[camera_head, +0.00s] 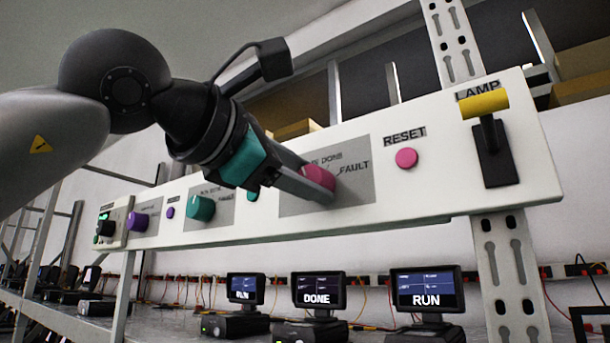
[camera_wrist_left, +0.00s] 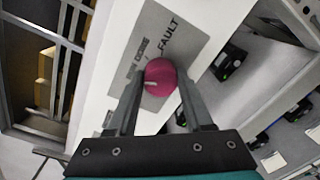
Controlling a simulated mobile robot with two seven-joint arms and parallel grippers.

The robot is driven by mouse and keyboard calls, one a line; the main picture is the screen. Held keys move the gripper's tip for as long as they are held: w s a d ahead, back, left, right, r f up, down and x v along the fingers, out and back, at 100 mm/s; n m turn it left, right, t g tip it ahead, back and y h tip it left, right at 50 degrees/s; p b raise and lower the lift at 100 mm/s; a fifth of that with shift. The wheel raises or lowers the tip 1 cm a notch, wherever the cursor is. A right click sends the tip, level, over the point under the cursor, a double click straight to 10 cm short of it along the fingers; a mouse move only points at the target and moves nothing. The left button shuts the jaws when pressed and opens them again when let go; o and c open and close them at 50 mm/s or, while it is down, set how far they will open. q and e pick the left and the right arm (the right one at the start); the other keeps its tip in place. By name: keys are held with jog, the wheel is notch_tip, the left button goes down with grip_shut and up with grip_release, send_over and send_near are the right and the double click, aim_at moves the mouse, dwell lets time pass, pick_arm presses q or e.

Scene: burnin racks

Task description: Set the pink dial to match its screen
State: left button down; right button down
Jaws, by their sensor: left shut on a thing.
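The pink dial (camera_head: 320,178) sits on a grey label plate (camera_head: 358,185) on the white panel. It also shows in the left wrist view (camera_wrist_left: 161,76). My left gripper (camera_head: 316,186) is shut on the dial, one finger on each side; in the left wrist view its fingers (camera_wrist_left: 160,88) flank the knob. A short white mark lies on the dial's left side in that view. DONE and FAULT are readable on the plate; other lettering is hidden by the gripper. Below the panel, one screen (camera_head: 318,289) reads DONE and another (camera_head: 426,288) reads RUN. My right gripper is not in view.
Right of the dial are a pink RESET button (camera_head: 406,158) and a yellow-handled LAMP lever (camera_head: 484,104). To the left are a teal dial (camera_head: 201,208) and a purple dial (camera_head: 139,221). A further screen (camera_head: 245,288) reads RUN. A perforated post (camera_head: 510,275) stands at right.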

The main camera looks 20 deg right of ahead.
pick_arm(q)
jog(key=shift+r, duration=0.1)
jog(key=shift+c, duration=1.5)
grip_release()
jog(key=b+v, duration=0.4)
jog(key=v, duration=1.1)
